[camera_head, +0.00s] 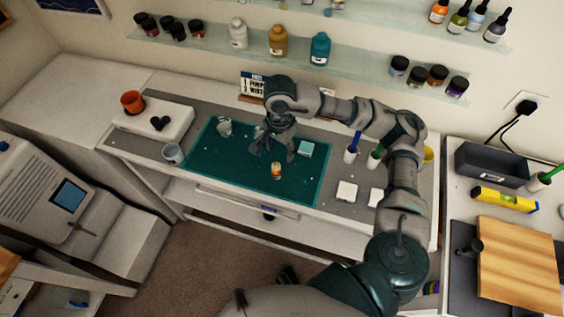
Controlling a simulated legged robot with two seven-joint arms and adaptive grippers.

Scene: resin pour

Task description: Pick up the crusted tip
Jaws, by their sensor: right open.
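A small orange and pale piece (276,171), which looks like the crusted tip, stands on the green mat (235,178). It is too small to make out any crust. My right gripper (274,154) is over the mat with its fingers pointing down and spread. It is open and appears empty, just behind the small piece in the picture. I cannot tell its exact height above the mat. My left gripper is out of view.
A pale teal square block (305,149) lies right of the gripper, and clear cups (224,127) stand to its left. A grey cup (172,153) is at the mat's left edge. Holders with pens (351,153) stand near my right forearm. The mat's front left is mostly clear.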

